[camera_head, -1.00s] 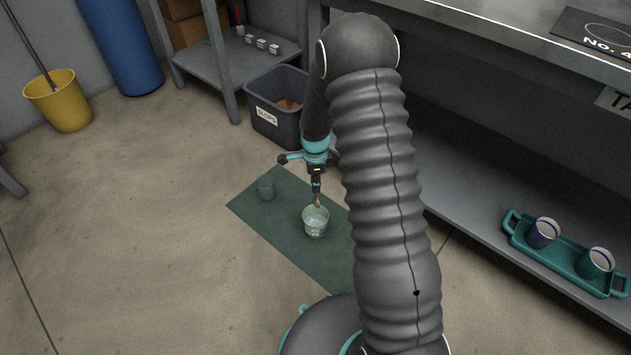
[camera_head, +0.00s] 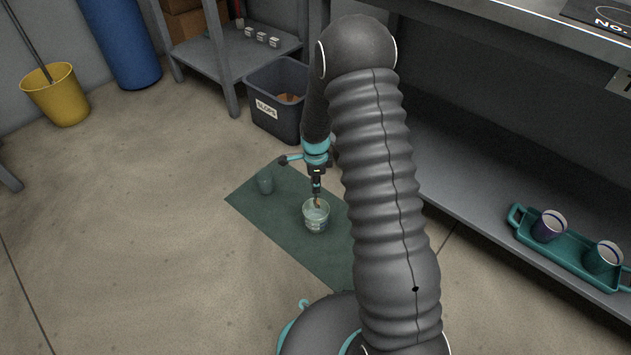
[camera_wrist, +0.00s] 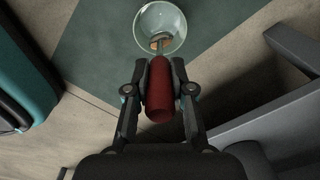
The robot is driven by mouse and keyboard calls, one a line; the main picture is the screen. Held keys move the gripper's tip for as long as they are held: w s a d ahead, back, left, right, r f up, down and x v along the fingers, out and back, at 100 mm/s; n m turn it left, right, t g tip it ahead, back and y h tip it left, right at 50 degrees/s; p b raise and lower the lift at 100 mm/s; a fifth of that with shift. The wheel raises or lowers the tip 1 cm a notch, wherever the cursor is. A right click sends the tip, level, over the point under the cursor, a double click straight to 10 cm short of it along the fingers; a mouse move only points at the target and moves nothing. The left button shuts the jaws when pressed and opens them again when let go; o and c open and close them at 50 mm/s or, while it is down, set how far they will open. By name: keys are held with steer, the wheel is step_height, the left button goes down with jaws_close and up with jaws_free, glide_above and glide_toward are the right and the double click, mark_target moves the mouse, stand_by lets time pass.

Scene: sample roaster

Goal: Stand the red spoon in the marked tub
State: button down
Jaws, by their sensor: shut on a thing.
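My gripper (camera_head: 316,193) is shut on the red spoon, pointing down over the green mat. In the wrist view the spoon's thick red handle (camera_wrist: 160,92) lies between the two fingers (camera_wrist: 160,70). I cannot tell whether the spoon touches the tub's bottom.
A dark bin (camera_head: 278,118) labelled SLOPS is behind. A teal tray (camera_head: 570,255) with two cups is on the low shelf at right. Open floor lies left.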

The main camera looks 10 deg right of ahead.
mark_target(316, 200)
steer(key=shift+f+b, duration=1.5)
steer(key=shift+f, duration=3.25)
steer(key=c, duration=0.9)
jaws_free()
steer(key=shift+r, duration=0.1)
step_height(316, 200, up, 12)
steer(key=shift+f, duration=0.1)
